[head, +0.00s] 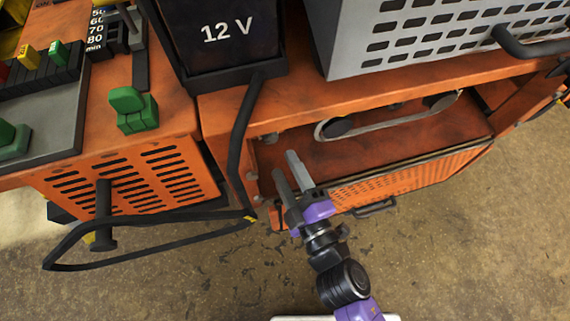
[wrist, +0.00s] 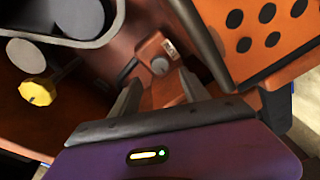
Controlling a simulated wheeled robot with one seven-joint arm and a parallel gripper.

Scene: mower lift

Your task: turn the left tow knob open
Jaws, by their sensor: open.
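A small round grey knob (wrist: 160,66) sits on an orange block with a small label, in the wrist view. It appears to be the left tow knob, but the label is too small to read. My gripper (wrist: 161,82) is open, with its two fingers pointing toward this knob and one to each side of its line. I cannot tell whether they touch it. In the head view my gripper (head: 284,163) reaches into the left end of the open orange bay (head: 380,143). The knob is not clearly distinguishable there.
A yellow knob (wrist: 38,91) on a shaft stands left in the wrist view, near a belt and pulleys. A perforated orange panel (wrist: 265,40) is close on the right. A black cable (head: 240,135) hangs left of my gripper. The floor in front is clear.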

